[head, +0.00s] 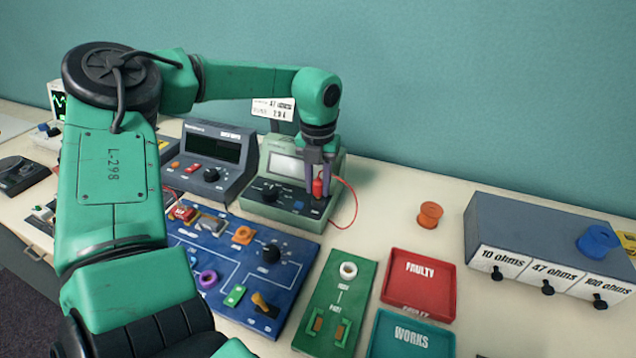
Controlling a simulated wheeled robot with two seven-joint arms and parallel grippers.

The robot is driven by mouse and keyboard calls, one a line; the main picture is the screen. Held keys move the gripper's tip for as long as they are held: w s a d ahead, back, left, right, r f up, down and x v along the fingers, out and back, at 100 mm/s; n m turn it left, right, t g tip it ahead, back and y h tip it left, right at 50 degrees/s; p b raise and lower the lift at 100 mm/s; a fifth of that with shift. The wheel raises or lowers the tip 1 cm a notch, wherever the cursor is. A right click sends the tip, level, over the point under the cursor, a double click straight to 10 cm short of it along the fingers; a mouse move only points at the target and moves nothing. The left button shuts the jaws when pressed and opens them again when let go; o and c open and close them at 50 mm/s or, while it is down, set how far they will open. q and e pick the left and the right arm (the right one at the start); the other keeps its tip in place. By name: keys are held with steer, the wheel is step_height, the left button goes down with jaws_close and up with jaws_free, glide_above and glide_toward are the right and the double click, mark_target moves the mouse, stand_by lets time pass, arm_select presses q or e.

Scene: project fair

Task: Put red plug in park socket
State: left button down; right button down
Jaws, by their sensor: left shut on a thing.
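My left gripper (318,178) is shut on the red plug (318,187), which it holds upright at the front of the pale green meter (290,175). A red lead runs from around the plug and curves down to the right of the meter. I cannot tell whether the plug's tip sits in the meter or just above it. A green board (337,300) marked PARK, as far as I can read, lies in front, with a white ring-shaped socket (348,270) near its far end. My right gripper does not show.
A blue circuit board (290,245) with knobs and parts lies left of the green board. A red FAULTY tray (420,285) and a teal WORKS tray (410,335) lie to its right. A grey resistor box (540,240) stands at right. An orange spool (430,214) stands on clear bench.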

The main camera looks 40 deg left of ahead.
arm_select(q)
steer(key=shift+f+b, duration=0.7)
steer(key=shift+f, duration=0.05)
stand_by(0.5)
steer(key=shift+c, duration=0.2)
jaws_free()
steer(key=shift+r+p, duration=2.5)
steer(key=shift+r, duration=1.55)
steer(key=shift+f, duration=0.1)
